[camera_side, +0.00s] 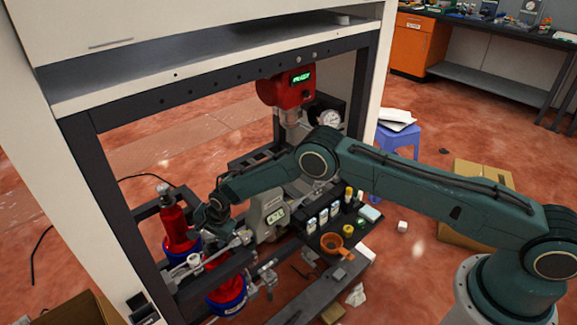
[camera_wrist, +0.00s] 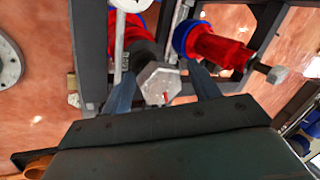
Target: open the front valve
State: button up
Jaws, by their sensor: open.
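Two red bottles with blue bases stand in the dark frame at the left in the side view: a front one (camera_side: 226,285) and a rear one (camera_side: 175,228). In the wrist view a grey hexagonal valve knob (camera_wrist: 160,82) with a small red mark tops the nearer red bottle (camera_wrist: 121,34). My gripper (camera_wrist: 161,72) is open, with one blue-grey finger on each side of this knob. I cannot tell whether the fingers touch it. In the side view my gripper (camera_side: 211,216) is over the front bottle and hides its knob. The rear bottle's knob (camera_side: 163,189) is clear of my gripper.
Frame bars and metal pipe fittings (camera_side: 240,238) crowd the bottles. A black rack with small bottles (camera_side: 310,224) and an orange funnel (camera_side: 332,243) stand to the right. A red dispenser head with a green display (camera_side: 287,90) hangs behind my arm.

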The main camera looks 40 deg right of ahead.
jog(key=c, duration=0.9)
jog(key=o, duration=0.9)
jog(key=shift+w+r, duration=0.15)
jog(key=shift+r, duration=3.4)
